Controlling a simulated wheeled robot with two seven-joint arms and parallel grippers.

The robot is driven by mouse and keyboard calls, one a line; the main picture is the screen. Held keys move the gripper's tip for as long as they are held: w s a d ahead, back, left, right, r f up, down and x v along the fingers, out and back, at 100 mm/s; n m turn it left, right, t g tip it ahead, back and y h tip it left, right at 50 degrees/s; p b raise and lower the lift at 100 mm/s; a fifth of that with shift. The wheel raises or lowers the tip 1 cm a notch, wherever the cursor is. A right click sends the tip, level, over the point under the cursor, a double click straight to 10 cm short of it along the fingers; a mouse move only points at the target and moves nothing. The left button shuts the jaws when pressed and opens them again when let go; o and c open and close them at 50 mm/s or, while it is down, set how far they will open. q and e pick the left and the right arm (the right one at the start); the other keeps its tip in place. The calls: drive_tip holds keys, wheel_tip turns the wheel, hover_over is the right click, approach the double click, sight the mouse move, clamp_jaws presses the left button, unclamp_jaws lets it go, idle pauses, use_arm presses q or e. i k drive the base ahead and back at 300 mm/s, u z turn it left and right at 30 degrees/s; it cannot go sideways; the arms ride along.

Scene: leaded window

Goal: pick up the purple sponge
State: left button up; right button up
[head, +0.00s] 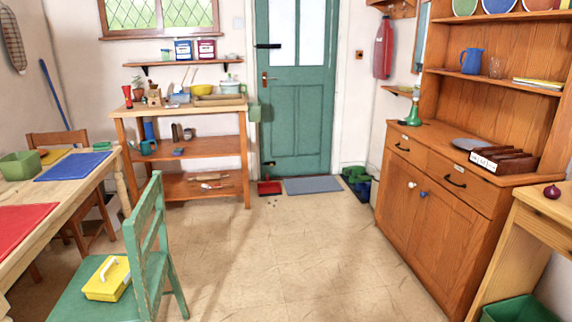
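I cannot make out a purple sponge in the head view. A small blue item (178,151) lies on the middle shelf of the wooden workbench (205,147), too small to identify. A round dark purple onion-like thing (552,192) sits on the wooden table at the right edge. Neither of my grippers is in view.
A green chair (142,245) bearing a yellow caddy (107,279) stands at the front left beside a long table (80,187). A wooden dresser (428,200) stands on the right.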

sight(178, 151)
drive_tip(key=i, duration=3.85)
drive_tip(key=u, duration=0.95)
